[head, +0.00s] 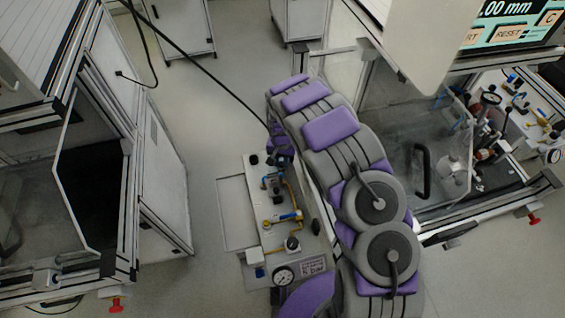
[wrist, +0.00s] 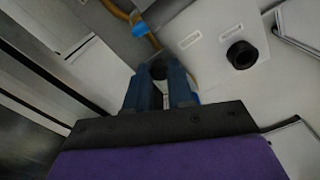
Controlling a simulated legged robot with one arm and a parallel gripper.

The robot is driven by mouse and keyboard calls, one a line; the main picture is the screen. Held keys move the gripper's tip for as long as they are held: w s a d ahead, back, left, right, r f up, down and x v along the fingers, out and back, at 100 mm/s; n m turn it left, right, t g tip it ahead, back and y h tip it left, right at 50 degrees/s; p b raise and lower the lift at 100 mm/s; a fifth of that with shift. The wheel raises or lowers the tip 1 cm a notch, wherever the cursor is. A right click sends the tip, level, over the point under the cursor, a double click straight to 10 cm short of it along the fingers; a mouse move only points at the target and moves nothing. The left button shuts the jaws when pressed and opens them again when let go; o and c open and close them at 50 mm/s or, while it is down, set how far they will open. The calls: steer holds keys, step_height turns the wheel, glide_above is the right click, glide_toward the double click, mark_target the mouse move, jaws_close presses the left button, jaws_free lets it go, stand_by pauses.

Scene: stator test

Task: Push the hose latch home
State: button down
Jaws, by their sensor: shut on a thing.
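My gripper (wrist: 160,84) shows in the wrist view with its two dark blue fingers shut on a dark round part (wrist: 158,70). The fingers hide much of this part, and I cannot tell whether it is the hose latch or how far in it sits. In the head view my gripper end (head: 278,158) is at the far end of the fittings panel (head: 236,215), partly hidden by my arm. A thin black hose (head: 205,70) runs from the top left toward it. A black round fitting (wrist: 240,54) stands on the pale panel, right of the fingers.
A brass pipe with a blue band (wrist: 139,29) lies beyond the fingers. The panel carries a pressure gauge (head: 283,276) and a blue-handled valve (head: 284,217). Framed enclosures with an open clear door (head: 85,180) stand left, and another clear-walled enclosure (head: 415,165) right. Open floor lies left of the panel.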

steer(key=shift+w+a, duration=0.2)
steer(key=shift+w, duration=0.3)
steer(key=shift+w+a, duration=0.15)
steer(key=shift+w, duration=0.35)
steer(key=c, duration=1)
jaws_free()
steer(key=shift+a, duration=0.1)
steer(key=shift+o, duration=0.2)
step_height(320, 180, up, 17)
steer(key=p, duration=0.2)
steer(key=shift+p, duration=0.3)
